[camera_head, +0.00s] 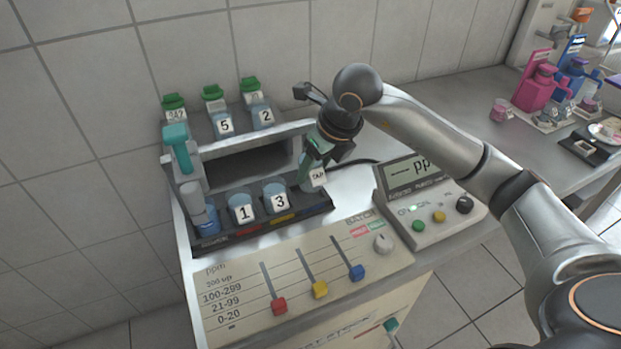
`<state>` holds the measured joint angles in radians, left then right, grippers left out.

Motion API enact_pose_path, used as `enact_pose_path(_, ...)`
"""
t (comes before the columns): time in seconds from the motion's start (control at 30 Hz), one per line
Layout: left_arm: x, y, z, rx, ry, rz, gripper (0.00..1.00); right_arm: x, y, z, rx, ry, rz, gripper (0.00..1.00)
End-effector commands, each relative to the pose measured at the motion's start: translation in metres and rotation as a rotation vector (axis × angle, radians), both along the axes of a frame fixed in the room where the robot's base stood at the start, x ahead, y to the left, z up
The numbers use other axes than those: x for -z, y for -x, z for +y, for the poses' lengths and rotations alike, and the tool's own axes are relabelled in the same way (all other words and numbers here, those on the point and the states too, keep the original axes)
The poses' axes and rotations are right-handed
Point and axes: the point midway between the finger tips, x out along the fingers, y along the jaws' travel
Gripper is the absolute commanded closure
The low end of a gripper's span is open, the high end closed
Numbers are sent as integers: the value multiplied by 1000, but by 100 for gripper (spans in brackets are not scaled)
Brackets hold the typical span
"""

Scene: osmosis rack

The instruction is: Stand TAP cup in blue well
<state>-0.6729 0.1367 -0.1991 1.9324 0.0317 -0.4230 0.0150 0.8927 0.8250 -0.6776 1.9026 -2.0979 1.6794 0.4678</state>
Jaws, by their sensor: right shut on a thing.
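The TAP cup (317,178) is a small cup with a white TAP label. My right gripper (312,158) is shut on it from above. The cup is at the right end of the dark front tray (212,241), right of cups 1 (241,209) and 3 (278,197). Red and yellow marks show in front of cups 1 and 3. The blue well's mark is hard to make out at the right end, near the cup. I cannot tell whether the cup touches the well floor. My left gripper is not in view.
A teal-handled valve (178,148) stands at left. A ppm meter (428,192) is at right. A slider panel (300,280) lies in front.

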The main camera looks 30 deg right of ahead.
Motion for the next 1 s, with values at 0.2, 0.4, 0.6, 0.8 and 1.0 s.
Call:
enact_pose_path(0.2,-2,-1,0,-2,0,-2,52,19,-7,6,1,1,4,100)
enact_pose_path(0.4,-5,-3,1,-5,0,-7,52,41,-7,5,1,0,1,100)
enact_pose_path(0.6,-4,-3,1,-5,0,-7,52,41,-7,5,0,0,-1,100)
enact_pose_path(0.8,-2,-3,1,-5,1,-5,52,43,-7,5,0,0,0,32)
enact_pose_path(1.0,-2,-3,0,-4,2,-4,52,43,-7,5,0,0,0,12)
